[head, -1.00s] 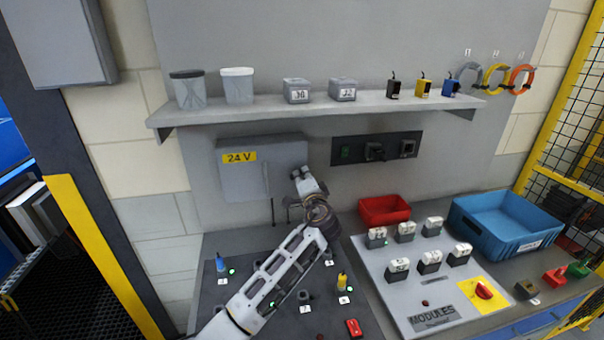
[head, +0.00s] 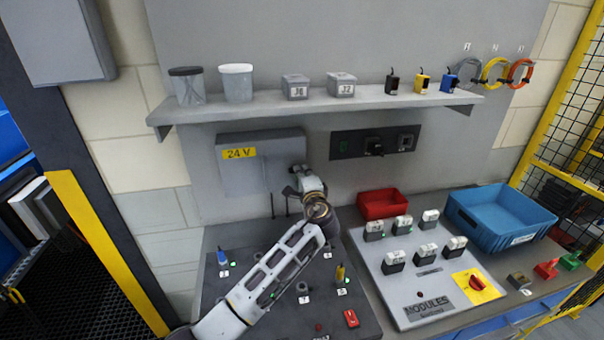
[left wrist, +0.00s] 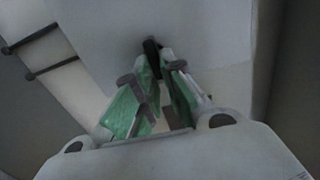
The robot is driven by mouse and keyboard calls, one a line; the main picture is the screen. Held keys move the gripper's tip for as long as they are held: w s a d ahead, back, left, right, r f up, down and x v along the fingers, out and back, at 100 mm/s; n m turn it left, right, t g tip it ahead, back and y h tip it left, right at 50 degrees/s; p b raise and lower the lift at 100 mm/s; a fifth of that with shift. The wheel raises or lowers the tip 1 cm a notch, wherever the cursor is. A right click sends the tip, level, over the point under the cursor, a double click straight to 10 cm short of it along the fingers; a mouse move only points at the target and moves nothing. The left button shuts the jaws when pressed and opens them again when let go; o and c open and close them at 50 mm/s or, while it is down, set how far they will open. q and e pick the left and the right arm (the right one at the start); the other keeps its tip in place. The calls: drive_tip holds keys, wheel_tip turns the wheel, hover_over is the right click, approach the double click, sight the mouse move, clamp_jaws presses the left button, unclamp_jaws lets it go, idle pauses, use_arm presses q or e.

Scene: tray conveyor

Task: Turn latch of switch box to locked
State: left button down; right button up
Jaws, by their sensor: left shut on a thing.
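The grey switch box (head: 236,178) with a yellow "24 V" label hangs on the back panel below the shelf. My left gripper (head: 297,174) is at the right part of the box's front. In the left wrist view my left gripper (left wrist: 162,62) has its green-padded fingers closed around a small dark latch (left wrist: 150,45) on the box's pale face (left wrist: 205,35). In the head view the latch is hidden by the gripper, and I cannot tell its exact angle. My right gripper is not in view.
A shelf (head: 260,112) with tubs and small parts runs above the box. A dark switch panel (head: 350,143) is to its right. Below are a red bin (head: 383,205), a blue crate (head: 500,222) and a modules board (head: 405,300). My left arm crosses the dark board (head: 350,290).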

use_arm(q)
drive_tip(key=c, duration=1.5)
unclamp_jaws()
drive_tip(key=shift+d, duration=0.1)
drive_tip(key=shift+s, duration=0.15)
drive_tip(key=shift+s+d, duration=0.4)
drive_tip(key=shift+s, duration=1.5)
drive_tip(key=shift+s+d, duration=0.35)
drive_tip(key=shift+s, duration=1.55)
drive_tip(key=shift+s+d, duration=0.4)
drive_tip(key=shift+s, duration=1.5)
drive_tip(key=shift+f, duration=0.1)
